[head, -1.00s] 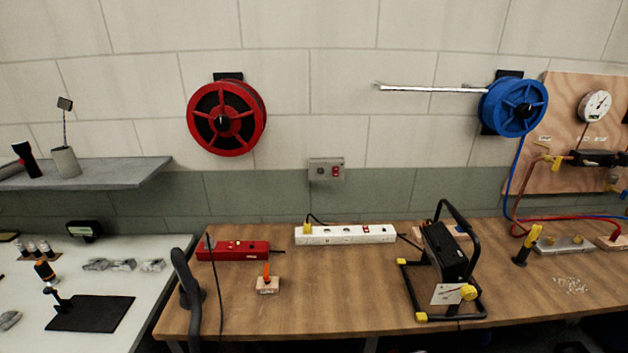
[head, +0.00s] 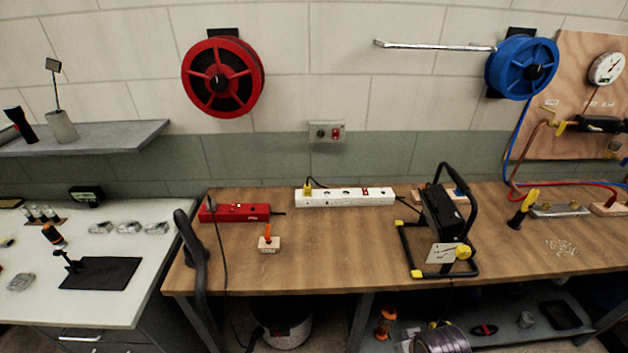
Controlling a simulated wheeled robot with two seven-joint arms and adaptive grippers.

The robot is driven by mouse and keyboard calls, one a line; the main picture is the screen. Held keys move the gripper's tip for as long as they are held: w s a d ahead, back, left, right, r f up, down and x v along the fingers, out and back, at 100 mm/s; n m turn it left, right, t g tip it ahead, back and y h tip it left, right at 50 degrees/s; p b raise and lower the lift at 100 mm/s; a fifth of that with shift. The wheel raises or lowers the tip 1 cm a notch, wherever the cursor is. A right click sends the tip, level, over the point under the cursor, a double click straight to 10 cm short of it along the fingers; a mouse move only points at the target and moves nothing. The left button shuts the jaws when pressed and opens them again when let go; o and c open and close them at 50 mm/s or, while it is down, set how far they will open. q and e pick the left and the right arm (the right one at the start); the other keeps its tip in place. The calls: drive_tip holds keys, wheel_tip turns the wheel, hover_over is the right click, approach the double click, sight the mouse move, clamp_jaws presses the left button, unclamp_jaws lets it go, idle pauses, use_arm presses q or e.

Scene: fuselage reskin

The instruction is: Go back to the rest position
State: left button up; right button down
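Neither of my grippers shows in the head view, and no part of my arms is in sight. The view faces a wooden workbench (head: 330,265) against a block wall. On it are a red power strip (head: 240,212), a white power strip (head: 345,197), a small block with an orange piece (head: 269,243) and a black framed work light (head: 440,215).
A white table (head: 130,300) with a black mat (head: 100,273) stands at the left, under a grey shelf (head: 90,139). Red (head: 222,77) and blue (head: 521,67) reels hang on the wall. A lower shelf (head: 500,322) holds loose items. The front middle of the bench is clear.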

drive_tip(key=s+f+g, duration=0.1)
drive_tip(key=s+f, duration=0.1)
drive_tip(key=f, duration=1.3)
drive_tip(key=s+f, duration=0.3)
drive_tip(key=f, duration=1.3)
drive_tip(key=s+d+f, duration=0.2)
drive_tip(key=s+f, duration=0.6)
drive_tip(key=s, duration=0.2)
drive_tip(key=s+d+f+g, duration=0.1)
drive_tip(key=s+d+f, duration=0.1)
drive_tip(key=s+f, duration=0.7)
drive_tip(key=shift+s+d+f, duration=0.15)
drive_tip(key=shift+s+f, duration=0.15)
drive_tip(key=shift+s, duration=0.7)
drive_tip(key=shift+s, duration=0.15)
